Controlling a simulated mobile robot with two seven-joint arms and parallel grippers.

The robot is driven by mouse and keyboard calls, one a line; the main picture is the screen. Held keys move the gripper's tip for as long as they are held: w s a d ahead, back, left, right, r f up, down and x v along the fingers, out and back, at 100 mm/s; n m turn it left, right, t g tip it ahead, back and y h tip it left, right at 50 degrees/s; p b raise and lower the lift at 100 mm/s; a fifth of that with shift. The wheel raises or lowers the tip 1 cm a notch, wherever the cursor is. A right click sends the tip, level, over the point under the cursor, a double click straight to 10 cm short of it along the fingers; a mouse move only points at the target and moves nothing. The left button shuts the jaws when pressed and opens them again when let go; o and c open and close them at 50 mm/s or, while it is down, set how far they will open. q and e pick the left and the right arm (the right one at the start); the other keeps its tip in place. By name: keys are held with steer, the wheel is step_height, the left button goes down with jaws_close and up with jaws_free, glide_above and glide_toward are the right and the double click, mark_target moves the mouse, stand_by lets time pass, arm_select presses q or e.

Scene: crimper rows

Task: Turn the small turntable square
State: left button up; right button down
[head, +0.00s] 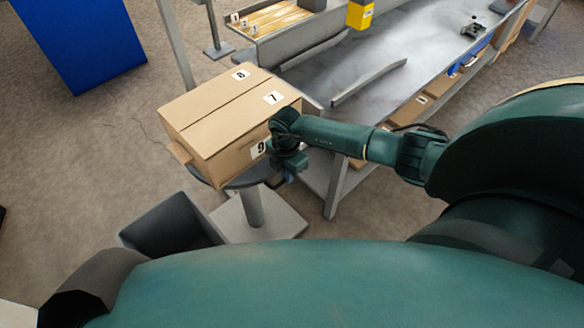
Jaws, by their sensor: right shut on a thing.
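A cardboard box (205,112) with number labels sits on the small turntable (252,178), a dark disc on a grey post with a square base plate. The box looks turned at an angle to the workbench edge. My right gripper (287,175) is at the near right side of the turntable, next to the box face labelled 9. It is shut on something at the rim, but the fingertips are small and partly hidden. My left gripper is not in view.
A grey workbench (392,65) with two metal guide rails stands behind and right of the turntable. A yellow device (360,14) hangs over it. A dark open bin (172,226) is at the near left. A blue panel (82,40) stands far left.

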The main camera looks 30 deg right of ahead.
steer(key=shift+a+r, duration=0.1)
steer(key=shift+a, duration=0.05)
stand_by(0.4)
steer(key=c, duration=1.8)
jaws_free()
steer(key=shift+o, duration=0.2)
step_height(320, 180, up, 13)
steer(key=p, duration=0.1)
steer(key=shift+p, duration=0.35)
